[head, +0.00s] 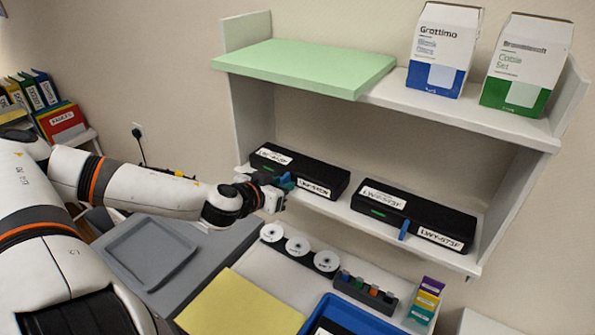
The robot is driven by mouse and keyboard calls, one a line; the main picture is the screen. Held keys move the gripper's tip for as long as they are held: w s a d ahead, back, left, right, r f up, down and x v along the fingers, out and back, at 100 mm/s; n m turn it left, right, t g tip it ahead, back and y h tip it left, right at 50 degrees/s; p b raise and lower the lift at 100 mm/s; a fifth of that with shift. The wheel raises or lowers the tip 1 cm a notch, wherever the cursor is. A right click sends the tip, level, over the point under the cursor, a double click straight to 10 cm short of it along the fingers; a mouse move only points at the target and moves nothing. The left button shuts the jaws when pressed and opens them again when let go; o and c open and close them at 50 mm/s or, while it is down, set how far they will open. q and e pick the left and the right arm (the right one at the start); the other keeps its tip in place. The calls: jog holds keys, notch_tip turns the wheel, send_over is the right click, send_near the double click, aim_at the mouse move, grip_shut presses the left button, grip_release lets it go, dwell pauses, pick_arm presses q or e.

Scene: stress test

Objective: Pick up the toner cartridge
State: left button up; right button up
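Two black toner cartridges lie on the lower shelf, both with white labels. The left toner cartridge (322,175) is partly hidden by my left gripper. The right toner cartridge (425,212) has a green mark and a blue tab (404,229) at its front edge. My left gripper (283,187) is at the front of the left cartridge, by a similar blue part. Its fingers are small and overlap the blue part, so I cannot tell whether they are closed on it. My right gripper is not in view.
The upper shelf (460,115) overhangs the cartridges and holds a green board (305,68) and two boxes. Below are a grey tray (150,252), three discs, a dark holder (366,291), a yellow sheet (240,305) and a blue tray (345,318). Binders stand far left.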

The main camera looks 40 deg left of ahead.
pick_arm(q)
grip_shut()
jog(key=shift+r, duration=0.15)
notch_tip(320, 180, up, 10)
jog(key=p, duration=0.6)
